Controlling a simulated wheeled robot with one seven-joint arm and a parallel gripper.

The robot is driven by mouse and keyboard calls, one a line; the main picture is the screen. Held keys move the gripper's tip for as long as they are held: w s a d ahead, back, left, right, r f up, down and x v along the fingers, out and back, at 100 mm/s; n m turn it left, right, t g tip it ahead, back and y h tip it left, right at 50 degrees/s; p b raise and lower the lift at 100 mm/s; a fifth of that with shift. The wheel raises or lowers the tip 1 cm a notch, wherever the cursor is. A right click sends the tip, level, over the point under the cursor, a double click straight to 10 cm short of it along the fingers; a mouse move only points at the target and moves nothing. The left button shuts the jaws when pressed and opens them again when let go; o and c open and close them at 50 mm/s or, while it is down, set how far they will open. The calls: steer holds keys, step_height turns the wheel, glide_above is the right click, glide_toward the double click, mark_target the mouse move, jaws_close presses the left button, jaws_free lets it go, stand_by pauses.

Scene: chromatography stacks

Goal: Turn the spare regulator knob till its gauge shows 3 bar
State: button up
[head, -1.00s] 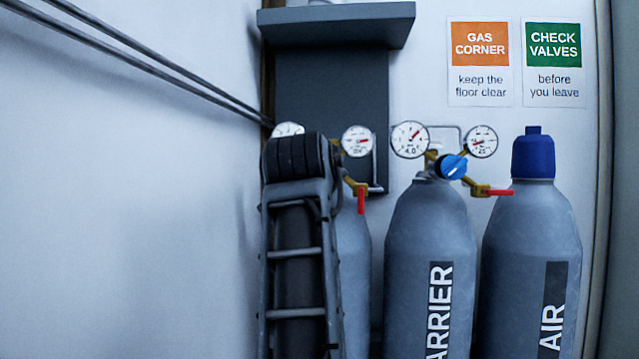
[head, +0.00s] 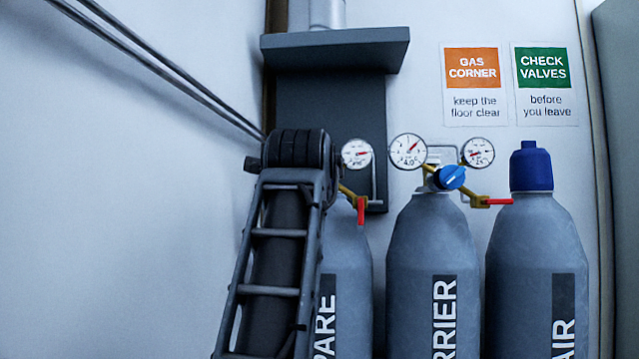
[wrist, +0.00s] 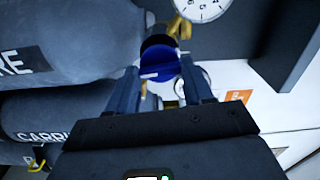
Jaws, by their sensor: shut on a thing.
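The spare cylinder (head: 345,260) stands at the left of the row in the head view, partly behind my arm. Its knob and left gauge are hidden there. Its right gauge (head: 357,153) and red-handled valve (head: 361,209) show. In the wrist view, my gripper (wrist: 160,68) is shut on the blue spare knob (wrist: 160,64), one finger on each side. The knob's white mark lies nearly level in that picture. A white gauge (wrist: 203,7) is cut off by the top edge of the wrist view, and I cannot read its pressure.
The carrier cylinder (head: 432,265), with its own blue knob (head: 451,177) and gauges, stands just right of the spare one. The air cylinder (head: 538,245) with a blue cap is further right. A dark shelf (head: 335,50) juts out above. The left wall is bare except for pipes.

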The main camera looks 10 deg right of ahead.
steer(key=shift+f+m, duration=0.1)
steer(key=shift+m, duration=0.5)
steer(key=o, duration=1)
steer(key=shift+o, duration=0.2)
steer(key=b+v, duration=0.1)
steer(key=v, duration=0.6)
steer(key=shift+s, duration=0.35)
